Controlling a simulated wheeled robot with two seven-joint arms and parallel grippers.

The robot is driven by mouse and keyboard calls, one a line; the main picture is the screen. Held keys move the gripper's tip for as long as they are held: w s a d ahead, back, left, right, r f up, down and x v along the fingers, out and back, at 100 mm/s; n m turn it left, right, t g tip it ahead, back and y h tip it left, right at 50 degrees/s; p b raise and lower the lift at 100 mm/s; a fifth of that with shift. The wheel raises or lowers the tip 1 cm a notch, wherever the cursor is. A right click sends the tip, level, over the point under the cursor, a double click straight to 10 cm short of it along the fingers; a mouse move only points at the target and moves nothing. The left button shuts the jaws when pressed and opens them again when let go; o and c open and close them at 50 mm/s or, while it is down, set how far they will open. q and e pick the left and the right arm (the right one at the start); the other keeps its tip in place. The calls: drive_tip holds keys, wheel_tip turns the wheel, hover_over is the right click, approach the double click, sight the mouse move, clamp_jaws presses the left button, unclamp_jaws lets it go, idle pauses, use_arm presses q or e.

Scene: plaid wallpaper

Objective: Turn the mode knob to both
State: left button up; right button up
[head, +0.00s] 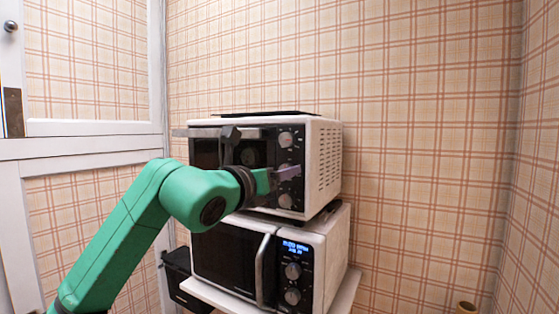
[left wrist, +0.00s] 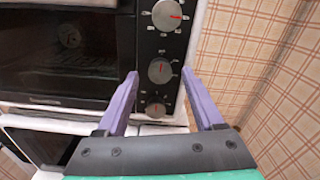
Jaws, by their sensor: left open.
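The white toaster oven (head: 329,165) with a black front stands on a microwave. Its control panel carries a column of three grey knobs with red pointers: the top knob (left wrist: 168,14), the middle knob (left wrist: 160,70) and the bottom knob (left wrist: 156,108). The labels are too small to read, so I cannot tell which is the mode knob. My left gripper (left wrist: 160,73) is open, its purple fingers to either side of the middle knob in the wrist view; contact is not clear. In the head view my left gripper (head: 290,172) covers the middle knob. My right gripper is out of view.
The microwave (head: 334,252) below has a lit blue display, two knobs and a silver handle (head: 263,270). It stands on a white surface. A black box (head: 178,272) is at its left. A white panelled door or cabinet fills the left; plaid walls stand behind and right.

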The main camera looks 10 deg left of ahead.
use_arm(q)
drive_tip(key=shift+w+d+f, duration=0.1)
drive_tip(key=shift+w+d, duration=0.05)
drive_tip(key=shift+w, duration=0.2)
clamp_jaws()
